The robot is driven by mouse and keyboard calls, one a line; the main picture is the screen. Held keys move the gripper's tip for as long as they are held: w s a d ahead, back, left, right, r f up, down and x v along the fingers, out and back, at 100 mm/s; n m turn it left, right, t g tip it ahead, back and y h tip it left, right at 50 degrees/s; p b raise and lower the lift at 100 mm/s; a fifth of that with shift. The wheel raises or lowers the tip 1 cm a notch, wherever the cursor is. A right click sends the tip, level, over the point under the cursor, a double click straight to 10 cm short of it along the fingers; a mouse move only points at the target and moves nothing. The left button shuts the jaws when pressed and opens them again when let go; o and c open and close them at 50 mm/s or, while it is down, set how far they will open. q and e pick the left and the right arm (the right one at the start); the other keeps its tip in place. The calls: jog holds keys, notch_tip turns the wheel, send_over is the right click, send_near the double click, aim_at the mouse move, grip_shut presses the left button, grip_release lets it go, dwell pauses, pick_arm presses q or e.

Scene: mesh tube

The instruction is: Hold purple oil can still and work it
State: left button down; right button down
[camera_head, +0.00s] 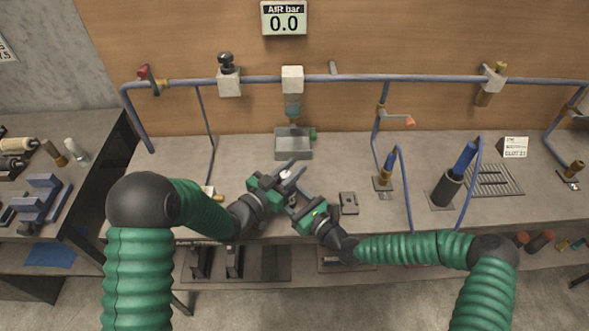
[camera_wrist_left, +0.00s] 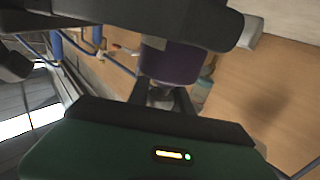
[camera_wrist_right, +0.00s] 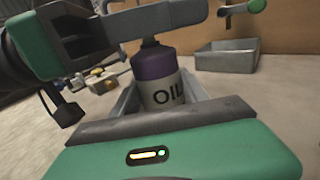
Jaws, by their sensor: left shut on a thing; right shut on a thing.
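The purple oil can shows in the right wrist view (camera_wrist_right: 153,65), upright, with a pale band lettered "OIL". My right gripper (camera_head: 294,198) is shut on its body, one finger on each side. My left gripper (camera_head: 284,179) is shut at the can's top, its dark fingers crossing there in the right wrist view. In the left wrist view the can's purple body (camera_wrist_left: 172,62) shows beyond the left fingers, with a grey part between them. In the head view both grippers meet above the bench and largely hide the can.
A grey open tray (camera_head: 293,148) stands behind the grippers under a pipe fitting (camera_head: 292,80). A small grey plate (camera_head: 348,203) lies to the right. A dark cylinder holder (camera_head: 446,189) and a grate (camera_head: 497,180) stand farther right. The gauge (camera_head: 284,19) reads 0.0.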

pick_arm(q)
jog(key=shift+w+a+n+t+y, duration=0.1)
jog(key=shift+a+n+t+y, duration=0.05)
jog(key=shift+n+t+y, duration=0.4)
pick_arm(e)
jog(key=shift+s+a, duration=0.1)
pick_arm(q)
jog(key=c, duration=1.1)
grip_release()
jog(key=shift+c, duration=0.2)
jog(key=v, duration=1.2)
